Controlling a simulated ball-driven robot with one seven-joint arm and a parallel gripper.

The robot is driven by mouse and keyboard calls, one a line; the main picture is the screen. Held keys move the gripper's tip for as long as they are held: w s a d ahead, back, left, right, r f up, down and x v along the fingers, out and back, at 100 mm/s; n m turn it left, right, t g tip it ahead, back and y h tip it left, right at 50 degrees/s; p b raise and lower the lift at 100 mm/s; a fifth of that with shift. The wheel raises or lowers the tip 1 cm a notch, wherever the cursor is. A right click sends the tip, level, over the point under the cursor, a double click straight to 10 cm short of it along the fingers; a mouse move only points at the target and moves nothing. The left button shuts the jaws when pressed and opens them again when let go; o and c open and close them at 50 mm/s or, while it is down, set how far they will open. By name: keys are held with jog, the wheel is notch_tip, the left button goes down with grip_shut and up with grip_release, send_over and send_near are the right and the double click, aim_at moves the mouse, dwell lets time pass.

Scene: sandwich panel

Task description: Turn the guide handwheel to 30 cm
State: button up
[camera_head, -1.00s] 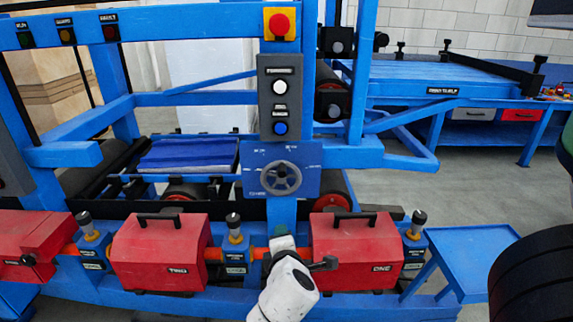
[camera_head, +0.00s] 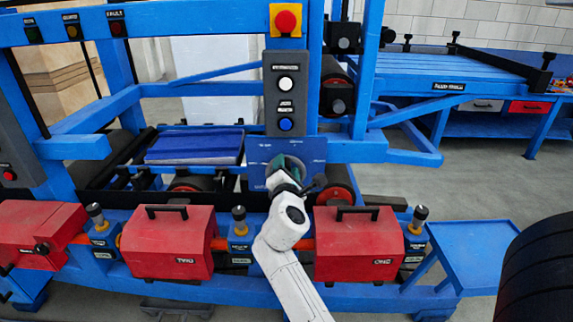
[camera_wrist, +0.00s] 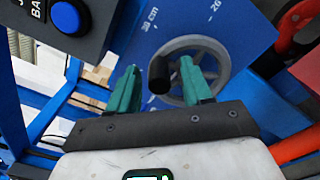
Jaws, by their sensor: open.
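The guide handwheel is a grey spoked wheel (camera_wrist: 212,62) on a blue plate (camera_wrist: 175,30) in the wrist view. The plate bears a "30 cm" mark and a mark that looks like "20". A dark round knob (camera_wrist: 159,75) stands out from the wheel toward the camera. My gripper (camera_wrist: 158,82) is open, its two green fingers on either side of the knob; I cannot tell whether they touch it. In the head view my gripper (camera_head: 288,172) is in front of the plate (camera_head: 258,152) and hides most of the wheel.
A grey control box (camera_head: 286,92) with white and blue buttons and a red stop button (camera_head: 286,20) is above the plate. Red covers (camera_head: 167,243) (camera_head: 358,243) line the low front beam. A blue side table (camera_head: 480,252) stands at the right.

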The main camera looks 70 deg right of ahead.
jog(key=shift+w+d, duration=0.2)
jog(key=shift+d, duration=0.35)
grip_shut()
